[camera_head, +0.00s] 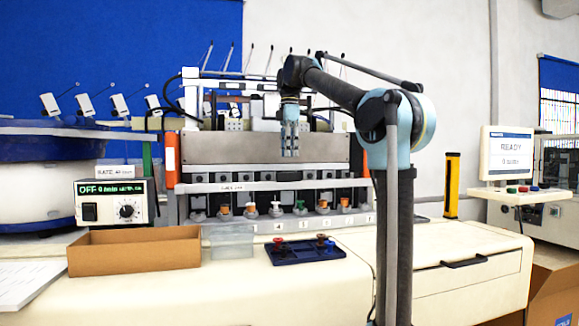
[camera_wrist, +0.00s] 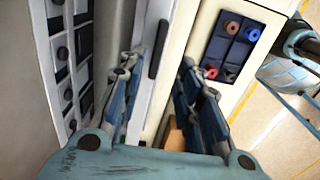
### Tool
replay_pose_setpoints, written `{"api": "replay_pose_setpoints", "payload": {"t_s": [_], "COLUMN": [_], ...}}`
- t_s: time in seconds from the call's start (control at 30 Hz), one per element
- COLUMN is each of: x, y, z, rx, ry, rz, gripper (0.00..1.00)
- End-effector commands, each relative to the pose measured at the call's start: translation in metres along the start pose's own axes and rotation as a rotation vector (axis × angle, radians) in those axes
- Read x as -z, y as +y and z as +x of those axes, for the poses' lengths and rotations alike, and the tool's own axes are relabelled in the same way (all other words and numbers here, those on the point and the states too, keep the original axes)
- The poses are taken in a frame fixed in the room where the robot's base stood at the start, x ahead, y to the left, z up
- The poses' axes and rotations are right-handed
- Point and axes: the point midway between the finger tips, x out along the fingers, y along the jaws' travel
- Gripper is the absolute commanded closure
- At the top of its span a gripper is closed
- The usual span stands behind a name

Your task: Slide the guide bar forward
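A long pale bar (camera_head: 285,184), which I take to be the guide bar, runs across the front of the feeder machine, above a row of small coloured parts. It carries a small label. My gripper (camera_head: 290,152) hangs pointing down in front of the machine's grey panel, higher in the picture than the bar. In the wrist view my gripper (camera_wrist: 162,60) is open, its two blue fingers wide apart with nothing held. A pale rail (camera_wrist: 150,85) with a dark strip shows below and between the fingers. I cannot tell the exact height gap.
A dark blue tray (camera_head: 280,255) with a few coloured pieces lies on the bench, also in the wrist view (camera_wrist: 220,65). An open cardboard box (camera_head: 135,262), a clear bin (camera_head: 228,243) and a control box (camera_head: 112,215) stand left. A yellow post (camera_head: 452,185) stands right.

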Motion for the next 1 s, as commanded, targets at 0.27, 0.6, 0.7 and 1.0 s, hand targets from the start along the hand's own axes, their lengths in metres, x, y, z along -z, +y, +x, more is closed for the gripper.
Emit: {"api": "replay_pose_setpoints", "payload": {"t_s": [0.27, 0.6, 0.7, 1.0], "x": [0.0, 0.0, 0.0, 0.0], "y": [0.0, -0.001, -0.001, -0.001], "z": [-0.029, -0.033, -0.033, -0.033], "rx": [0.001, 0.001, 0.001, 0.001], "ry": [0.0, 0.0, 0.0, 0.0], "rz": [0.0, 0.0, 0.0, 0.0], "gripper": [0.68, 0.68, 0.68, 0.68]}}
